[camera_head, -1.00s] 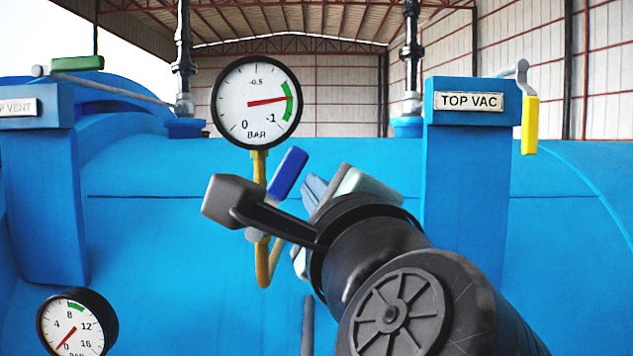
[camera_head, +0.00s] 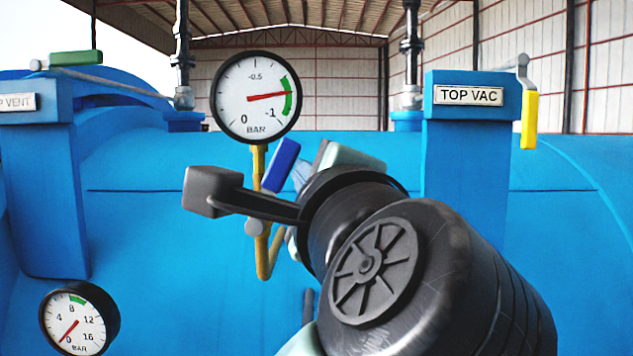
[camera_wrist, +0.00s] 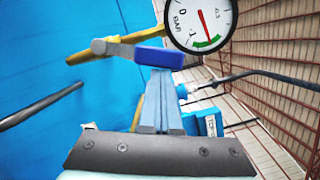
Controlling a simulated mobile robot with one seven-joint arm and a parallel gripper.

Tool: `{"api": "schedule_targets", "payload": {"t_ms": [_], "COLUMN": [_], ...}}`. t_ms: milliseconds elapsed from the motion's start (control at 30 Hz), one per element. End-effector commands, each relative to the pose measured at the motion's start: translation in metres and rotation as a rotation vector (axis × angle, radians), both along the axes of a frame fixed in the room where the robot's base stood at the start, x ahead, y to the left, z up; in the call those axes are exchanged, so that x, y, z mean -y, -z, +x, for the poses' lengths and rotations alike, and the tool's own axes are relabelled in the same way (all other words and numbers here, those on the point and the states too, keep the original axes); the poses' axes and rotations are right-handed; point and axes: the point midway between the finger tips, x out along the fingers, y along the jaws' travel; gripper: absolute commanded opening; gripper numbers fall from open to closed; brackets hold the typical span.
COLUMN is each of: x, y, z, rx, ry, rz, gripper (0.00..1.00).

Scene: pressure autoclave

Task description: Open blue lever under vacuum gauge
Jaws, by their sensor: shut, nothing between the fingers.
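The vacuum gauge (camera_head: 255,97) stands on a yellow pipe in the head view, its red needle at the green band. Under it, the blue lever (camera_head: 281,164) slants up and to the right from the pipe. Its lower end is hidden behind my wrist camera arm. The grey valve part (camera_head: 252,227) shows below. My gripper (camera_head: 301,174) is just right of the lever, partly hidden by my wrist. In the wrist view, my gripper (camera_wrist: 159,72) is shut and empty, its tips at the blue lever (camera_wrist: 160,57); I cannot tell whether they touch.
The blue tank (camera_head: 140,235) fills the background. The TOP VAC post (camera_head: 465,170) with a yellow-handled lever (camera_head: 529,120) rises at right. A second gauge (camera_head: 75,320) is at lower left. A green-handled lever (camera_head: 76,58) is at upper left.

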Motion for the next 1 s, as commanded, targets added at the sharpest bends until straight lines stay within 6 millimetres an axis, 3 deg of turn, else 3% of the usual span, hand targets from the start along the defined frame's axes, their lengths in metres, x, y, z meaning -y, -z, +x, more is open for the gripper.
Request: {"api": "schedule_targets", "payload": {"t_ms": [433, 1000], "x": [-0.021, -0.034], "y": [-0.015, -0.02], "z": [0.0, 0.0], "rx": [0.0, 0.001], "ry": [-0.002, -0.003], "rz": [-0.265, -0.265], "gripper": [0.0, 0.0]}}
